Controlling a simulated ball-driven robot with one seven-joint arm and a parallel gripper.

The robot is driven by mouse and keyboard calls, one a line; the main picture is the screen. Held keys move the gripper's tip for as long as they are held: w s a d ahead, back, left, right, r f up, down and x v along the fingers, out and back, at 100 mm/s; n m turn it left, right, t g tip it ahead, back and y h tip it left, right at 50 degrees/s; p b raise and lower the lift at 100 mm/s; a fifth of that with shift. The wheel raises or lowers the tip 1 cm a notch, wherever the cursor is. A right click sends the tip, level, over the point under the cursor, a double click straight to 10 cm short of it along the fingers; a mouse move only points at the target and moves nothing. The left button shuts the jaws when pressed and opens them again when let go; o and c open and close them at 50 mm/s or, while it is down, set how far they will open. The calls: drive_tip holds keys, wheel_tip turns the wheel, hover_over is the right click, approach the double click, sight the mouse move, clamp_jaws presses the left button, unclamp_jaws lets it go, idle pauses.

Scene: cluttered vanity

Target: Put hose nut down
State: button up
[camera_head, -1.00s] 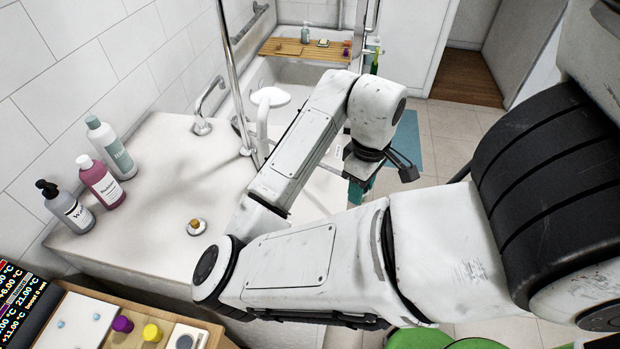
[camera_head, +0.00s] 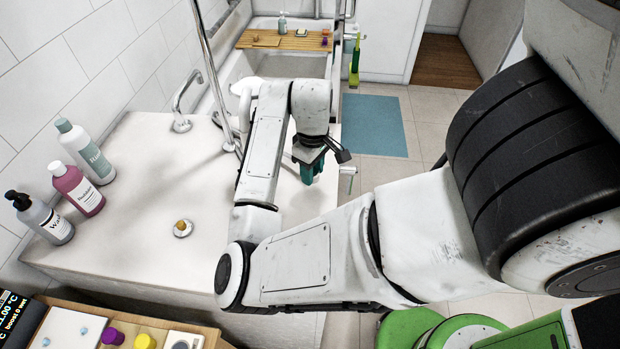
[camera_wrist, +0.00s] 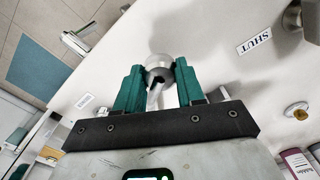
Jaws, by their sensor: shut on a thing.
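The hose nut (camera_wrist: 159,66) is a small silvery metal piece, held between the green fingers of my gripper (camera_wrist: 159,84) in the wrist view. Its lower part is partly hidden by the fingers. In the head view my gripper (camera_head: 311,174) points down over the right part of the white counter (camera_head: 135,200), near its right edge. The nut is not distinguishable there. I cannot tell how high it is above the surface.
A brass-coloured plug (camera_head: 183,227) is set in the counter. Several bottles (camera_head: 85,145) stand at the left. A faucet (camera_head: 185,105) and upright pipe are behind. A label reading SHUT (camera_wrist: 255,42) lies on the white surface, which has bare room around it.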

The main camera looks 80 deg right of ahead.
drive_tip(key=shift+w+d+f, duration=0.25)
drive_tip(key=shift+w+f, duration=0.1)
drive_tip(key=shift+f, duration=1.65)
drive_tip(key=shift+f, duration=0.2)
drive_tip(key=o, duration=1.2)
drive_tip(key=shift+c, duration=0.2)
wheel_tip(320, 180, up, 12)
drive_tip(key=shift+r+p, duration=0.2)
drive_tip(key=shift+p, duration=0.35)
